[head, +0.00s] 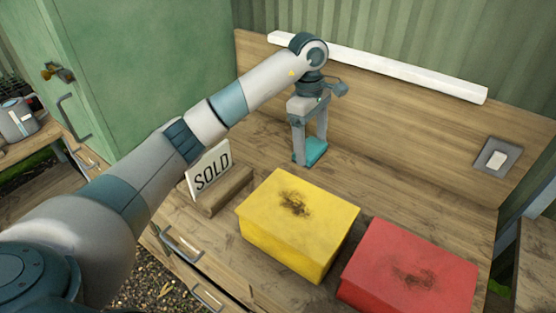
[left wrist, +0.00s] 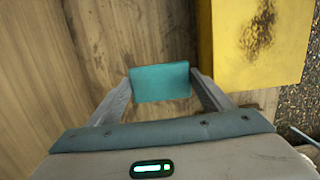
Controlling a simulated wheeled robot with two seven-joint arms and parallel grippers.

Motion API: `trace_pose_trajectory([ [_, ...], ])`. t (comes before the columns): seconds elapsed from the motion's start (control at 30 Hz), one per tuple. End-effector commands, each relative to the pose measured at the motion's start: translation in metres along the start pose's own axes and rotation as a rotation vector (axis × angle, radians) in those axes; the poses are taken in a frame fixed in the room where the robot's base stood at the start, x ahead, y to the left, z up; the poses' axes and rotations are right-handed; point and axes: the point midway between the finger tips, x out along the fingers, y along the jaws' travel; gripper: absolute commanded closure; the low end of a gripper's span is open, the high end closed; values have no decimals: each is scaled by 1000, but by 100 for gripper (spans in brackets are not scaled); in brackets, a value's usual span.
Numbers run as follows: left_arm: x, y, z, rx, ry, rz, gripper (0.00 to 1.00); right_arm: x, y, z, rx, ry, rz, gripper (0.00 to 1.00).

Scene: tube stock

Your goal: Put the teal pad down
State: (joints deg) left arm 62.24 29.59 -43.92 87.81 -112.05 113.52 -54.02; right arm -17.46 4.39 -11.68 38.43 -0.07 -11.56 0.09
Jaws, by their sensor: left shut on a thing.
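The teal pad (head: 315,151) is between the fingers of my left gripper (head: 309,150), low over the back part of the wooden worktop, behind the yellow box. My left gripper is shut on the pad. In the left wrist view the teal pad (left wrist: 160,82) shows square between the two fingertips of my left gripper (left wrist: 161,86), with bare wood beyond it. I cannot tell whether the pad touches the worktop. My right gripper is not in view.
A yellow box (head: 292,240) and a red box (head: 412,270) stand at the front right of the worktop (head: 372,190). A "SOLD" sign (head: 211,172) stands at the left. A grey switch (head: 496,157) is on the back board. Bare wood surrounds the pad.

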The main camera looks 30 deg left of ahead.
Motion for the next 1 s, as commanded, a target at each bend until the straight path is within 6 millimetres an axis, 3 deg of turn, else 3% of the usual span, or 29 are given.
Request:
trace_pose_trajectory([
  [0.03, 1, -2, -7, -3, 0, -2, 44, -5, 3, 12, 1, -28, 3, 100],
  [0.17, 12, -6, -34, -5, 0, -5, 44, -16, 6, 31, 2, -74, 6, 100],
  [0.5, 40, -12, -94, -4, -1, -2, 44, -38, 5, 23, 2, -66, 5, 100],
  [0.67, 45, -13, -103, -1, 0, 0, 44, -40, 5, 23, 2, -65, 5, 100],
  [1.0, 47, -13, -103, 0, 0, -1, 44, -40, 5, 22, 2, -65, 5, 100],
])
